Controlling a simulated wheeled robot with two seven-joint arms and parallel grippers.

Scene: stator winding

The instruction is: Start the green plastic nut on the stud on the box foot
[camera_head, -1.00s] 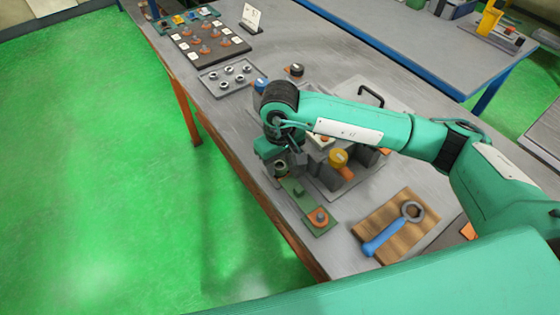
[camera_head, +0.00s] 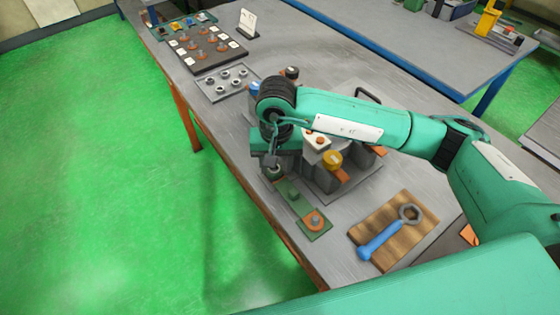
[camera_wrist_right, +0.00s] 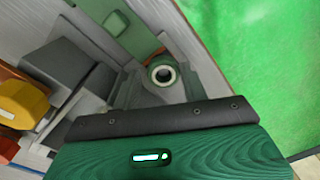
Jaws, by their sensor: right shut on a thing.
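My right gripper (camera_head: 272,163) points down beside the grey box unit (camera_head: 322,176), at the table's left edge. It is shut on a small round part, apparently the green plastic nut (camera_head: 273,173). In the right wrist view the nut (camera_wrist_right: 163,74) shows as a pale ring with a dark bore between the grey fingers (camera_wrist_right: 155,92). The stud on the box foot is hidden, so I cannot tell whether the nut touches it. My left gripper is not in view.
A green plate (camera_head: 303,208) with an orange-ringed stud lies close by. A blue-handled wrench (camera_head: 380,240) lies on a wooden board (camera_head: 368,227). A grey tray of rings (camera_head: 212,87) and a dark tray (camera_head: 186,52) are farther back. The floor is left of the table edge.

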